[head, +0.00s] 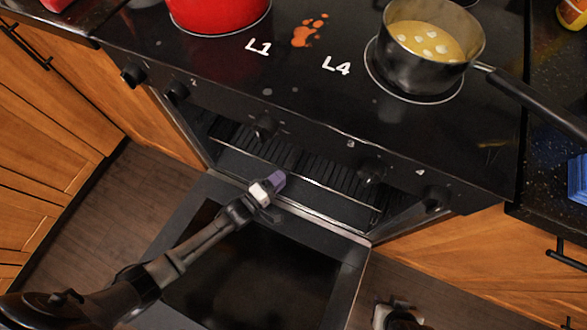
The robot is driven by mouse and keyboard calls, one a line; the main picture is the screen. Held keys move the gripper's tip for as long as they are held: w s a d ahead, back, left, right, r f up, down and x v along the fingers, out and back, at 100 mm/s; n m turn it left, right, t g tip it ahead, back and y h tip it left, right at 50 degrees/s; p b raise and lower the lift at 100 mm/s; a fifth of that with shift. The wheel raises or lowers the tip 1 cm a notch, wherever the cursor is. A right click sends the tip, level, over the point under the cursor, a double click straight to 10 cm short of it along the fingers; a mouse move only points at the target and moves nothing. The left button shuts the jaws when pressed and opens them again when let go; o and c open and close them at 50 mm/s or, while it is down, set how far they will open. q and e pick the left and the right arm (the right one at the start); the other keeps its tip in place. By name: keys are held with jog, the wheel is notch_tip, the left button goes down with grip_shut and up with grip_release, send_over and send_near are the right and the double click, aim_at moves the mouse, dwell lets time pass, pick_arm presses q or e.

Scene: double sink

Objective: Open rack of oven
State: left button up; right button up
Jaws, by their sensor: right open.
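The oven door (262,268) hangs open, folded down below the black stove. The oven rack (325,187) is a dark wire grid inside the cavity, with a lighter front bar. My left gripper (277,181) reaches in from the lower left over the open door. Its purple-grey tip is at the oven opening, close to the rack's front edge. I cannot tell whether it touches the rack, or how its fingers stand. My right gripper (398,308) shows only partly at the bottom edge, right of the door, open and away from the rack.
A red pot (218,14) and a steel saucepan (425,65) of yellow food stand on the stovetop, the saucepan's handle pointing right. Orange spills lie between them. Knobs line the stove front above the opening. Wooden cabinets flank the oven. Floor (125,215) left of the door is clear.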

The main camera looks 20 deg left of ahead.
aim_at(289, 172)
pick_arm(q)
jog(key=shift+b+x, duration=1.2)
jog(key=shift+x, duration=2)
jog(key=shift+c, duration=0.2)
grip_shut()
